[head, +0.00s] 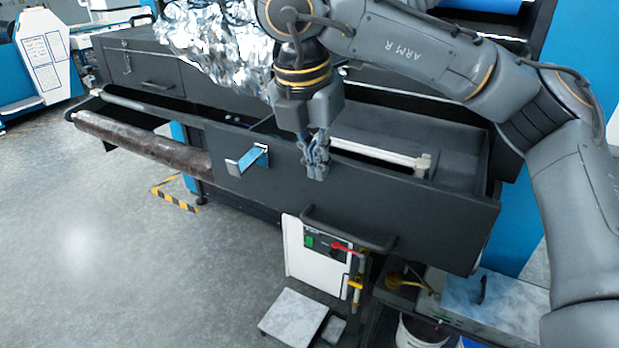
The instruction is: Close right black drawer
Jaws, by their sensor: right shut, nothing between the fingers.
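The right black drawer (405,212) is pulled out of the machine, and its open inside shows behind the front panel. A white bar lies inside it. A dark bar handle (348,232) runs along the lower part of its front. My right gripper (317,172) is shut and empty, pointing down at the top edge of the drawer's front panel, left of the drawer's middle. I cannot tell whether the fingers touch the panel. My left gripper is not in view.
A brown roll (140,143) sticks out at the left. A blue and silver bracket (246,160) is on the black front. Crumpled silver foil (212,50) lies on top. A white control box (312,255) stands below the drawer. The grey floor (130,270) at left is clear.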

